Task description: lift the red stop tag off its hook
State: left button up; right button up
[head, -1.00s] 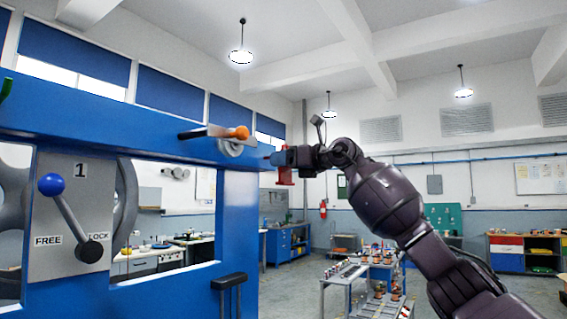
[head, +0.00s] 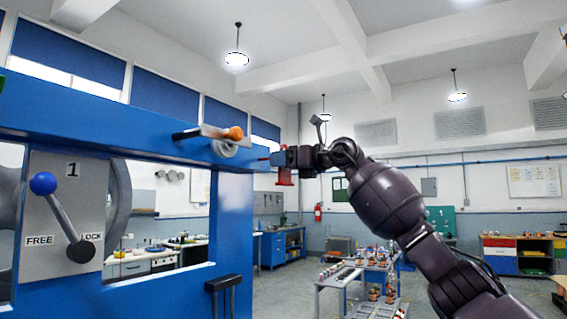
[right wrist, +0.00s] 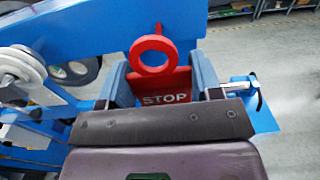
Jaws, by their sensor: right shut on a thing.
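The red stop tag (right wrist: 165,88) is a plate with white STOP lettering and a red ring (right wrist: 153,52) at its top. My right gripper (right wrist: 163,90) is shut on the plate, one finger on each side. In the head view the tag (head: 285,178) shows below my right gripper (head: 284,160), by the right end of the blue beam. A short red rod (right wrist: 157,28), seemingly the hook, shows just beyond the ring in the right wrist view. I cannot tell whether the ring is still around it. My left gripper is out of view.
The blue frame (head: 232,215) fills the left side. It carries a lever with a blue knob (head: 43,184), FREE and LOCK labels and an orange-ended handle (head: 234,133) on the beam. A low cart (head: 345,276) with parts stands beyond.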

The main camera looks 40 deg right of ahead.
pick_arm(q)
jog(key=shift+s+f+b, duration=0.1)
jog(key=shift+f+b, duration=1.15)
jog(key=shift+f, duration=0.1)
pick_arm(e)
jog(key=shift+v, duration=2.85)
